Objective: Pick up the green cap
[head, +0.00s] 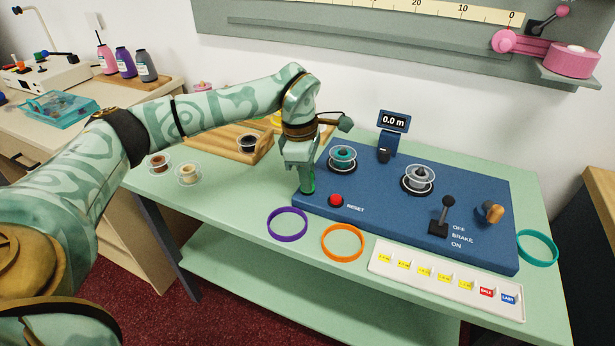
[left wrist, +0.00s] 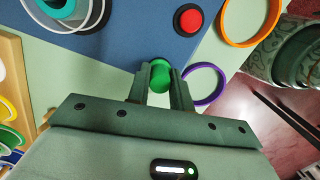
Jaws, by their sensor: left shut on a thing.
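My left gripper (head: 306,186) reaches down at the left edge of the blue console. Its fingers are shut on the green cap, which shows between the fingertips in the left wrist view (left wrist: 160,75). In the head view the cap is mostly hidden by the fingers, with only a little green showing. I cannot tell whether the cap touches the surface below. My right gripper is not in view.
The blue console (head: 400,224) carries a red button (head: 336,200), spools and a lever. A purple ring (head: 270,229) and an orange ring (head: 324,243) lie in front. A wooden tray (head: 215,141) and loose spools are at the left. A teal ring (head: 555,254) lies right.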

